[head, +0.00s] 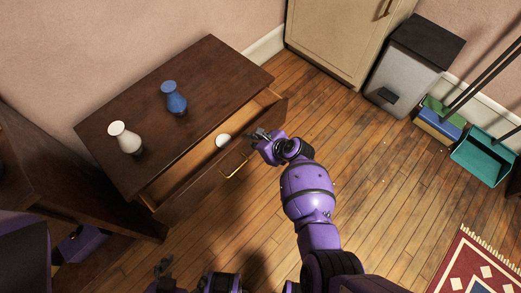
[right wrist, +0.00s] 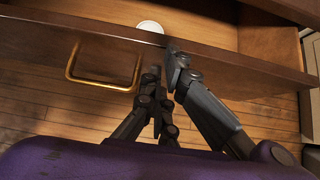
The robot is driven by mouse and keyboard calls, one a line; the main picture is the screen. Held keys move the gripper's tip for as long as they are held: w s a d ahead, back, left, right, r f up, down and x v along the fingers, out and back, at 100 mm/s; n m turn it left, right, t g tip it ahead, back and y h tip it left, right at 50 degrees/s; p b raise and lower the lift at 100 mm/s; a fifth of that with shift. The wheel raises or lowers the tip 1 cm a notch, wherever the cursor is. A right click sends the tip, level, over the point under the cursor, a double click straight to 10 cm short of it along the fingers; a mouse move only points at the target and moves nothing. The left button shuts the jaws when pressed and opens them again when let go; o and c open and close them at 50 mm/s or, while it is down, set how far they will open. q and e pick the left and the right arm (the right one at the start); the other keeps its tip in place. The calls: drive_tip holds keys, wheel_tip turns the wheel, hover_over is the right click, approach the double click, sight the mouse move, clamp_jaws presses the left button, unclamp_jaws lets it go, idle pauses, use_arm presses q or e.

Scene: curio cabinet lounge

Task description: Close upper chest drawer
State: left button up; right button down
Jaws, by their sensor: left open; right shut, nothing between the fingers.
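The dark wooden chest (head: 200,75) stands against the wall, and its upper drawer (head: 190,190) is pulled out. A brass handle (head: 234,172) is on the drawer front; the right wrist view shows this handle (right wrist: 75,72) left of my fingers. A small white round object (head: 223,140) lies in the drawer, and its edge shows in the right wrist view (right wrist: 150,26). My right gripper (head: 260,135) is shut and empty at the drawer front, right of the handle; I cannot tell if it touches. My left gripper (head: 163,272) is open, low in the head view, away from the chest.
A dark wooden piece of furniture (head: 70,170) is close at left. A cream cabinet (head: 340,35) and a grey bin (head: 412,65) stand behind. Floor in front is clear.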

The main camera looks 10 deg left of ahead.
sight(245, 135)
drive_tip(key=shift+w+a+b, duration=0.25)
drive_tip(key=shift+w+a, duration=0.55)
drive_tip(key=shift+a, duration=0.25)
drive_tip(key=shift+w+a+b, duration=0.25)
drive_tip(key=shift+w+a, duration=0.5)
drive_tip(key=shift+a, duration=0.3)
